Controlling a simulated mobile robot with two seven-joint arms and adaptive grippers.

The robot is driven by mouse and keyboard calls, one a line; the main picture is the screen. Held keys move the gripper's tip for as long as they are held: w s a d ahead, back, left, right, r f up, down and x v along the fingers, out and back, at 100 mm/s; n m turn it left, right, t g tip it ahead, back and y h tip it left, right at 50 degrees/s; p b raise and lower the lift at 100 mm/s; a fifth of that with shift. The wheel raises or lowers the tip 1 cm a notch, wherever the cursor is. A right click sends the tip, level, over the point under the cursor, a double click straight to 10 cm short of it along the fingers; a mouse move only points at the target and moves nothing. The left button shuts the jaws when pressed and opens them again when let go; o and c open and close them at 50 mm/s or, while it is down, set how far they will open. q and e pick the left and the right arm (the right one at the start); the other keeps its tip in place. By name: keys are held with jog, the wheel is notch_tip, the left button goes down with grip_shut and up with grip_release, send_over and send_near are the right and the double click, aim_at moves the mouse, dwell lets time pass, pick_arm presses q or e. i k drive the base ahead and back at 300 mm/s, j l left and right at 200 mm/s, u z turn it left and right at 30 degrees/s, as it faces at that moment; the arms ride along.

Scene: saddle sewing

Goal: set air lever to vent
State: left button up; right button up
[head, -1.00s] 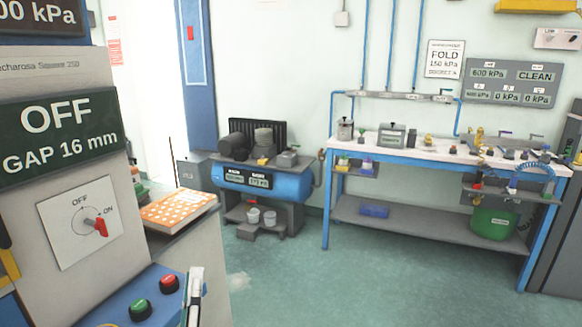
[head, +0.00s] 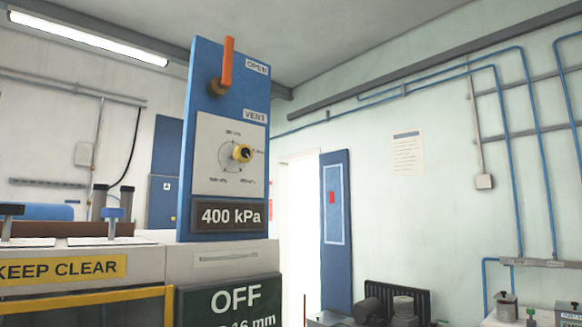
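The air lever (head: 226,62) is an orange handle at the top of a blue panel (head: 193,130) in the head view. It points upward from a dark brass-coloured pivot, beside the OPEN label (head: 257,68). The VENT label (head: 255,117) sits lower on the same panel, below the lever. Neither of my grippers shows in this view.
The panel stands on a pale machine with a KEEP CLEAR sign (head: 62,269), a yellow bar (head: 85,302) and a green OFF display (head: 232,300). A blue-framed doorway panel (head: 335,225) and a compressor (head: 375,308) are behind, right. Blue pipes (head: 510,160) run along the right wall.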

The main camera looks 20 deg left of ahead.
aim_at(227, 70)
jog(key=k+l+u, duration=0.1)
jog(key=u, duration=0.3)
jog(key=l+u, duration=0.1)
jog(key=u, duration=0.3)
jog(key=k+u, duration=0.15)
jog(key=u, duration=0.2)
